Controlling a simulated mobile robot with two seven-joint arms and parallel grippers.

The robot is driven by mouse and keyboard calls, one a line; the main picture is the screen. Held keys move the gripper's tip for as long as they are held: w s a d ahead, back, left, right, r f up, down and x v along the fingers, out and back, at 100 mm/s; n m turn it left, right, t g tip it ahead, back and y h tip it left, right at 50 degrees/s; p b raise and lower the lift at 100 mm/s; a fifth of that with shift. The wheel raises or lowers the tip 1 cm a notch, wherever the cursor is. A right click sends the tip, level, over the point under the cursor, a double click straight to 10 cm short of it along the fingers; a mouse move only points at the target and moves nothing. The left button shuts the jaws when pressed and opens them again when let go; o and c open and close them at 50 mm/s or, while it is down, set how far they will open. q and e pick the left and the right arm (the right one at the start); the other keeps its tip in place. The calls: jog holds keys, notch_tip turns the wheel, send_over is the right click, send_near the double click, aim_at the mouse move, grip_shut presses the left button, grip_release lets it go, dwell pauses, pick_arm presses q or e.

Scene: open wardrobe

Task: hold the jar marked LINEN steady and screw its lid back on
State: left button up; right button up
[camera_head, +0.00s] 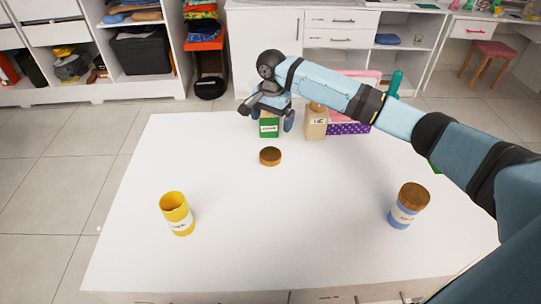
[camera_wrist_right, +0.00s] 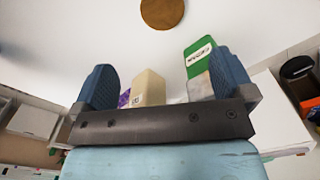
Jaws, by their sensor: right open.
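An open yellow jar (camera_head: 177,213) with a white label stands at the table's left. A blue jar (camera_head: 408,205) with a brown lid on it stands at the right. Both labels are too small to read, so I cannot tell which says LINEN. A loose round brown lid (camera_head: 270,156) lies mid-table; it also shows in the right wrist view (camera_wrist_right: 163,13). My right gripper (camera_head: 266,114) is open and empty over the table's far part, beyond the loose lid, its fingers also showing in the wrist view (camera_wrist_right: 163,82). My left gripper is not in view.
My right arm spans the table's right side. The white table (camera_head: 285,240) is clear between the jars.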

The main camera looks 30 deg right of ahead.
jog(key=b, duration=0.1)
send_over(271, 153)
jog(key=f, duration=0.8)
jog(key=shift+s+f, duration=0.25)
jog(key=shift+f, duration=0.05)
jog(key=f, duration=0.1)
jog(key=f+b, duration=0.1)
jog(key=f, duration=0.3)
jog(key=shift+w+f, duration=0.1)
jog(key=shift+w, duration=0.15)
jog(key=c, duration=0.9)
